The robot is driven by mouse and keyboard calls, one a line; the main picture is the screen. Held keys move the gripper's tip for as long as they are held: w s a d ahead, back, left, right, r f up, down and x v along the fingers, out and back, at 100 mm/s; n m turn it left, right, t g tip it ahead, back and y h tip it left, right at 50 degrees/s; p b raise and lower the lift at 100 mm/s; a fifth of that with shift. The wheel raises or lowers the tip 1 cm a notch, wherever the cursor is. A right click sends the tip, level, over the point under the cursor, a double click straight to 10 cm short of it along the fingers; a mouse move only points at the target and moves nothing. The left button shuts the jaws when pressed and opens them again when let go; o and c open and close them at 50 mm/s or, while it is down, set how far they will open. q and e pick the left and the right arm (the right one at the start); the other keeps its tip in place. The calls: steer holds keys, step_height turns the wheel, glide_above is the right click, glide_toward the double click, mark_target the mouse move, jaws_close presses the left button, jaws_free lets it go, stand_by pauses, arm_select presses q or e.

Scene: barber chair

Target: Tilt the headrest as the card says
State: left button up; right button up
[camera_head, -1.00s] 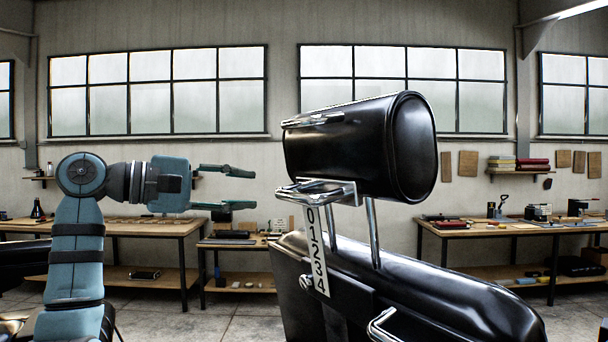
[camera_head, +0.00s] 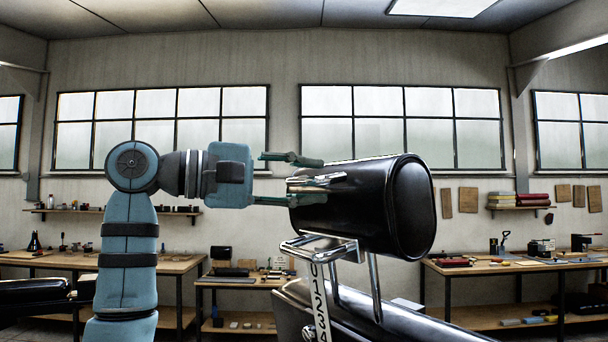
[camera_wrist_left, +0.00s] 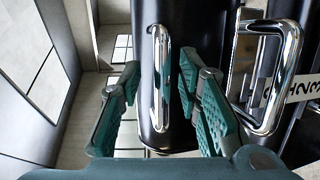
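The black padded headrest (camera_head: 385,210) stands on two chrome posts above the chair back (camera_head: 400,320). A chrome bar handle (camera_head: 318,180) is on its left end; the wrist view also shows this handle (camera_wrist_left: 161,85). My left gripper (camera_head: 322,180) is open at that end, one finger above the handle and one below. In the wrist view its fingers (camera_wrist_left: 158,62) lie on either side of the handle, with gaps. A white scale strip (camera_head: 320,300) with printed numbers hangs below a chrome bracket (camera_head: 320,246). No instruction card is readable. My right gripper is out of view.
A workbench (camera_head: 100,262) stands at the back left, a smaller bench (camera_head: 240,284) behind the chair, and another bench (camera_head: 510,268) at the back right. They hold tools and boxes. The space above the headrest is clear.

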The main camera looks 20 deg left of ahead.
arm_select(q)
steer(key=shift+w+a+f, duration=0.15)
steer(key=shift+w, duration=0.2)
jaws_close()
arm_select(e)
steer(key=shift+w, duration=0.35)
